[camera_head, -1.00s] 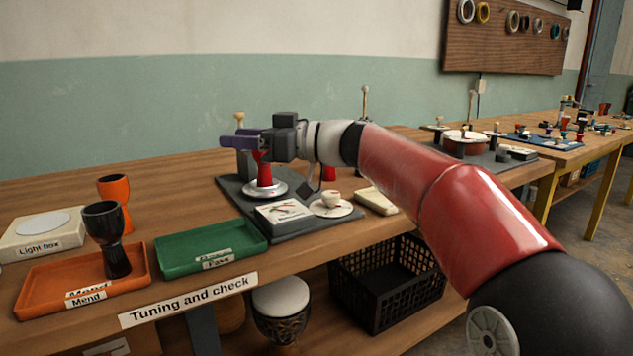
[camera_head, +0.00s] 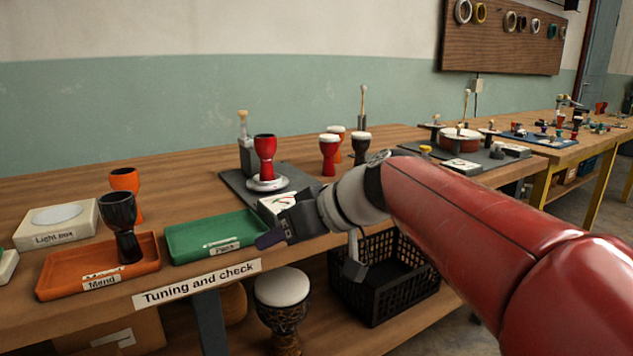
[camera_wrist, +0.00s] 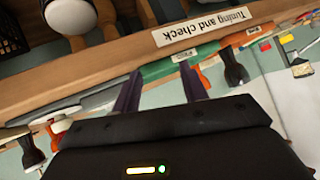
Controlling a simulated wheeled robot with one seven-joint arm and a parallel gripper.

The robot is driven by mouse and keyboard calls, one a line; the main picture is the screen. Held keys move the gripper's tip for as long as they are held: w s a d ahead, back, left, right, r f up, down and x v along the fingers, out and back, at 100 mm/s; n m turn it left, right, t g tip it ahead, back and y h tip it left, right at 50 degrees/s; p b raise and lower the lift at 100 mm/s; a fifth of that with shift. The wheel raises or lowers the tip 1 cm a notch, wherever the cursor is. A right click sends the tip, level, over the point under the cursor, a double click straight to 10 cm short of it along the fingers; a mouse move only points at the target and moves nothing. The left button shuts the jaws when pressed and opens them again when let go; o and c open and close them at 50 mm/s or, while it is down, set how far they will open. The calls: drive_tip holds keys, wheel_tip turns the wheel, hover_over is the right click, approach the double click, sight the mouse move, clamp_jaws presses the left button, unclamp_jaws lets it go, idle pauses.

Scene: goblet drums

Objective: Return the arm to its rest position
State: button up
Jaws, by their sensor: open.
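My gripper (camera_head: 272,238) is in front of the bench edge, near the right end of the green Pass tray (camera_head: 207,228). In the wrist view my gripper (camera_wrist: 158,88) shows two purple fingers apart with nothing between them. My red arm reaches in from the lower right. A red goblet drum (camera_head: 265,158) stands upright on a round plate (camera_head: 267,184) of the dark test stand, behind my gripper and apart from it. My gripper and wrist hide part of the stand's front.
The orange Mend tray (camera_head: 60,284) holds a black goblet drum (camera_head: 121,225). An orange drum (camera_head: 126,183) and the light box (camera_head: 55,224) stand behind it. More drums (camera_head: 329,155) stand on the bench at right. A black crate (camera_head: 385,285) and a patterned drum (camera_head: 282,305) sit below the bench.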

drive_tip(key=s+d+f+m+h, duration=0.9)
drive_tip(key=s+d+f, duration=0.8)
drive_tip(key=d, duration=0.3)
drive_tip(key=shift+s+d+t+h, duration=0.3)
drive_tip(key=shift+s, duration=0.25)
idle(0.5)
